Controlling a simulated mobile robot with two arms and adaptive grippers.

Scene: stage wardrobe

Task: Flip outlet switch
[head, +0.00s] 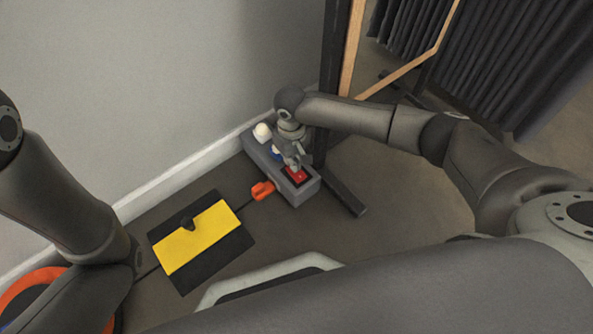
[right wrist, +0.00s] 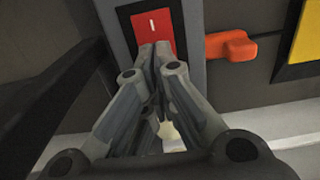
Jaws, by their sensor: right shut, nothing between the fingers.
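The grey outlet box (head: 308,189) lies on the floor by the wall. Its red switch (head: 298,175) sits in a dark frame at the near end; it also shows in the right wrist view (right wrist: 152,30), with a white line mark on it. My right gripper (head: 295,166) is shut and empty, pointing down at the switch. In the right wrist view its fingertips (right wrist: 154,50) are at the edge of the red switch; whether they touch it I cannot tell. My left arm comes in at the left, but its gripper is not in view.
An orange plug (head: 263,190) sticks out beside the box. A black mat with a yellow panel (head: 190,245) lies to the left. A dark stand with a foot (head: 345,195) and a wooden-framed mirror (head: 352,50) stand close on the right. The wall (head: 120,90) is behind.

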